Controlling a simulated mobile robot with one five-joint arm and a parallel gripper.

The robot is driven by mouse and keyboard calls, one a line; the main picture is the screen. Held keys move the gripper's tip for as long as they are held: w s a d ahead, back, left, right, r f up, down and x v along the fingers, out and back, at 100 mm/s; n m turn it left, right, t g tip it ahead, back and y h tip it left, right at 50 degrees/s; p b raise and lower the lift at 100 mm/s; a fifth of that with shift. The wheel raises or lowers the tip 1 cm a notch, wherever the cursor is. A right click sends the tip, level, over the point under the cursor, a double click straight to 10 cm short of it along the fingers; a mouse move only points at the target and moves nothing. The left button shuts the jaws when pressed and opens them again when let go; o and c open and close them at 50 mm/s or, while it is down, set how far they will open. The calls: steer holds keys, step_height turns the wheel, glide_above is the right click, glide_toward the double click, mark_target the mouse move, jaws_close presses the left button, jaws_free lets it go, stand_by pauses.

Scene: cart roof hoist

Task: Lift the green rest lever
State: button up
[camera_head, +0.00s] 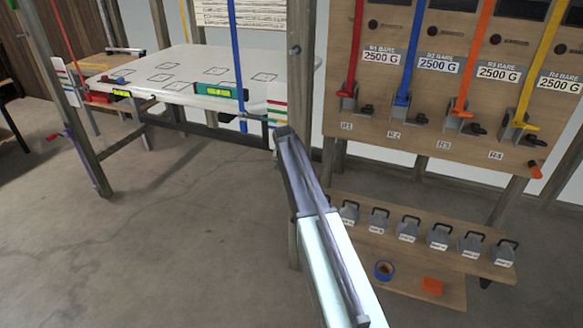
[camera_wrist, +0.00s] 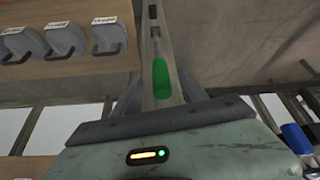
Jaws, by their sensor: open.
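The green lever (camera_wrist: 161,78) shows in the wrist view as a rounded green handle on a thin grey shaft, set against the wooden post (camera_wrist: 172,45). My gripper (camera_wrist: 160,88) is open, with a dark finger on either side of the handle in that view. I cannot tell how far the handle is from the fingers, and I see no contact. In the head view my gripper (camera_head: 283,132) is in front of the post (camera_head: 300,90), beside the table's right end. I cannot make out the lever clearly there.
The white table (camera_head: 165,65) stands at the left, with a blue strap (camera_head: 237,60) hanging at its right. A board with coloured levers (camera_head: 430,100) is at the right. Below it, a shelf (camera_head: 400,225) holds several grey weights. The floor at left is clear.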

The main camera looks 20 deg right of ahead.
steer(key=p+v, duration=0.2)
steer(key=v, duration=0.2)
steer(key=shift+c, duration=0.9)
steer(key=s, duration=0.1)
steer(key=s+a, duration=0.2)
steer(key=s, duration=0.1)
steer(key=shift+s+f, duration=0.1)
steer(key=shift+f, duration=0.15)
jaws_close()
steer(key=s+a+f+n+g+y, duration=0.1)
steer(key=s+a, duration=0.5)
steer(key=s, duration=0.9)
steer(key=s+a+f+n+g+y, duration=0.1)
steer(key=s+a+n+g, duration=0.2)
steer(key=s, duration=1.3)
steer(key=a+n, duration=0.1)
steer(key=a, duration=0.2)
steer(key=shift+a+n+g+y, duration=0.2)
steer(key=shift+n+g+y, duration=0.1)
steer(key=shift+y, duration=0.1)
